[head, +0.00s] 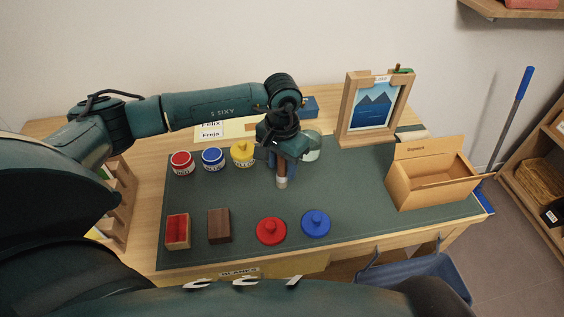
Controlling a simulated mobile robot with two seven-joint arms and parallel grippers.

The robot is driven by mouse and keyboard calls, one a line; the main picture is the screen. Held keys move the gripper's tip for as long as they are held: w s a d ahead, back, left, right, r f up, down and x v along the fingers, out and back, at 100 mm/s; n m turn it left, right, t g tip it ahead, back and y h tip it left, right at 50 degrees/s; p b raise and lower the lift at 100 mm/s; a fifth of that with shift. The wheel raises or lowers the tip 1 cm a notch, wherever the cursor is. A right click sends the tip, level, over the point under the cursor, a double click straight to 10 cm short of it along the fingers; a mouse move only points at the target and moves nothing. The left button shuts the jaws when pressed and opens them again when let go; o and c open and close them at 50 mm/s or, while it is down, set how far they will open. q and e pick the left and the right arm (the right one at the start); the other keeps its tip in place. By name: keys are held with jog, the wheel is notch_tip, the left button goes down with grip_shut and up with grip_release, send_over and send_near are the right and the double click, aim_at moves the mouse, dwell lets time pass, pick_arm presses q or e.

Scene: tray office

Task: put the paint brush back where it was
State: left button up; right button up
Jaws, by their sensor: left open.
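My left gripper (283,157) is open, pointing down over the middle of the green mat (345,185). A brown upright piece with a pale lower end (282,182) shows just below it; I cannot tell for sure whether this is the paint brush or part of the gripper. A clear greenish jar (313,146) stands just right of the gripper, partly hidden by it. My right gripper is not in view.
Red (182,163), blue (213,159) and yellow (242,154) paint pots stand left. A red box (177,231), brown block (219,226), red lid (271,231) and blue lid (316,223) lie in front. A picture frame (348,110) and cardboard box (432,187) stand right.

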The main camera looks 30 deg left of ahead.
pick_arm(q)
notch_tip(320, 180, up, 12)
jog(key=shift+r+b, duration=0.1)
jog(key=shift+b, duration=0.5)
